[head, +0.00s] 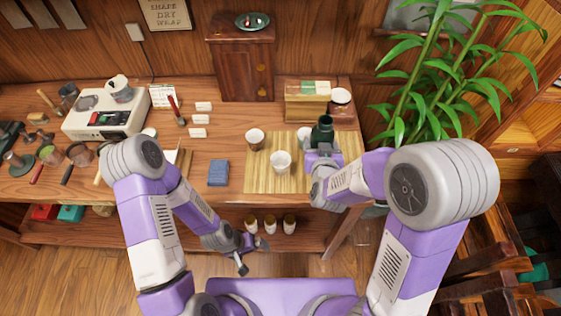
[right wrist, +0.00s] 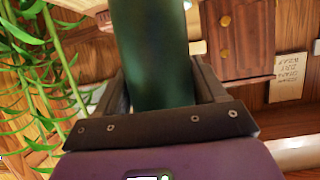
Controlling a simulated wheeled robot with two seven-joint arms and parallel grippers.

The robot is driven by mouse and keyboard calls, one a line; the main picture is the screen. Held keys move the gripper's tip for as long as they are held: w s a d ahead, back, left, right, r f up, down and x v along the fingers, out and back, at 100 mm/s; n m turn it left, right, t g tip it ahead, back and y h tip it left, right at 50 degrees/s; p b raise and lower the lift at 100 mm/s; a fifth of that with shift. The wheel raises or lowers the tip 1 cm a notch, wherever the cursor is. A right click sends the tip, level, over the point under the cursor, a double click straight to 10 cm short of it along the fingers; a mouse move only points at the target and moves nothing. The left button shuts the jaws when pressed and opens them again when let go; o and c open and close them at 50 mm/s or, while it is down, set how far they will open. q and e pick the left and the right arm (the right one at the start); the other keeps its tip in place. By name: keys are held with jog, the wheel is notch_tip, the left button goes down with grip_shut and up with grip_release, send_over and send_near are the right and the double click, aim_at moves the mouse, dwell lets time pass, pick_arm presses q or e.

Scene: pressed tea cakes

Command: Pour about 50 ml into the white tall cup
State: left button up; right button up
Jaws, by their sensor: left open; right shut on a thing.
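A dark green bottle (head: 322,130) stands roughly upright in my right gripper (head: 323,150). In the right wrist view the bottle (right wrist: 152,55) fills the space between the jaws (right wrist: 155,95), which are shut on it. A white cup (head: 281,162) stands on the mat left of the bottle. Which one is the tall cup is hard to tell from above. My left gripper (head: 252,254) is open and empty, low before the table's front edge.
The slatted mat (head: 258,178) lies on the table's right part. A blue book (head: 218,172) lies left of it. A wooden box (head: 307,105) and a cabinet (head: 240,70) stand behind. A leafy plant (head: 430,90) is at the right. Several small jars (head: 270,224) stand on the lower shelf.

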jog(key=shift+s+a+f+h+b, duration=0.2)
jog(key=shift+s+a+f, duration=0.1)
jog(key=shift+s+f, duration=0.3)
jog(key=shift+s+a+f+h+b, duration=0.15)
jog(key=shift+s+a+f, duration=0.1)
jog(key=shift+s+f, duration=0.25)
